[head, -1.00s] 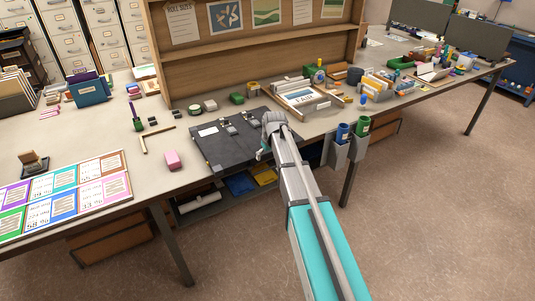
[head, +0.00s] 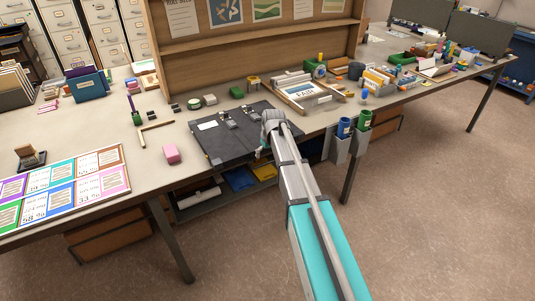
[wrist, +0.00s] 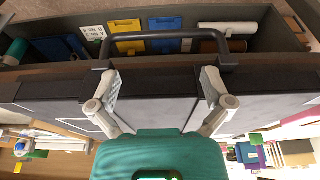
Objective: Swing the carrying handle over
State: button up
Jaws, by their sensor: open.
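A flat dark grey case (head: 215,140) lies on the desk near its front edge, with two latches on top. The dark U-shaped carrying handle (wrist: 165,36) sticks out from that side, over the shelf below the desk. My gripper (wrist: 158,76) is open, with its two fingertips apart near the two ends of the handle. No grip on the bar shows. In the head view my gripper (head: 264,146) is at the case's right front, and my wrist hides the handle.
Under the desk a shelf holds a blue folder (head: 240,180), a yellow one (head: 264,173) and a white roll (head: 200,197). A pink block (head: 171,153) lies left of the case.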

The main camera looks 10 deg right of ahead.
jog(key=shift+b+x, duration=2.25)
jog(key=shift+x, duration=0.4)
jog(key=shift+f, duration=0.1)
jog(key=shift+s+b, duration=0.1)
jog(key=shift+b, duration=0.25)
jog(key=shift+f, duration=0.1)
jog(key=c, duration=0.4)
